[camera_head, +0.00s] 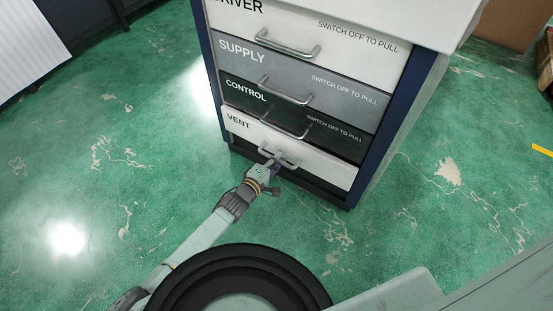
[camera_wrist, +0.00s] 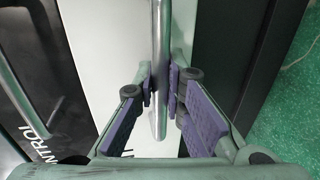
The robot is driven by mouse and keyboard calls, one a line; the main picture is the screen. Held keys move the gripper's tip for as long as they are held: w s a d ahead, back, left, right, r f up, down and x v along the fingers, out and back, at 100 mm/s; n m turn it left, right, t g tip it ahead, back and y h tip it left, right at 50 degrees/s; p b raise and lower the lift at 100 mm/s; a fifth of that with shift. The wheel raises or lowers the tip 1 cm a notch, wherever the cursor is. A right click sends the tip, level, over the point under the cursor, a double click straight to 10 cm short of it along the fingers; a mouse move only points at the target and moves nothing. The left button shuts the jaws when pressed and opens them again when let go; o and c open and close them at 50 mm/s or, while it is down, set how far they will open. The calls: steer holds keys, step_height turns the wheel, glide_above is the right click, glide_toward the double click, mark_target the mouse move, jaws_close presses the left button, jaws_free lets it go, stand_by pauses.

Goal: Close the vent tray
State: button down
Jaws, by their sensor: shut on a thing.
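The vent tray (camera_head: 328,166) is the lowest drawer of the cabinet, with a white front marked VENT. Its front seems to stand a little forward of the drawers above; I cannot tell exactly how far. Its grey bar handle (camera_head: 292,162) also shows in the wrist view (camera_wrist: 160,35). My gripper (camera_head: 272,164) is at the left part of this handle. In the wrist view, the purple finger pads of my gripper (camera_wrist: 161,84) are shut on the bar, one on each side. The white tray front (camera_wrist: 118,40) lies behind the bar.
Above the vent tray are the closed-looking control (camera_head: 330,130), supply (camera_head: 345,100) and driver (camera_head: 350,55) drawers, each with a bar handle. The blue cabinet frame (camera_head: 385,130) borders them. Green floor (camera_head: 110,190) is open to the left and right.

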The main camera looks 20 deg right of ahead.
steer(key=shift+d, duration=0.1)
stand_by(0.5)
steer(key=x, duration=0.2)
steer(key=shift+w+d+r, duration=0.2)
steer(key=shift+w+r, duration=0.05)
steer(key=shift+w, duration=0.05)
steer(key=c, duration=1.7)
jaws_free()
steer(key=shift+d, duration=0.1)
steer(key=shift+o, duration=0.2)
steer(key=v, duration=1.2)
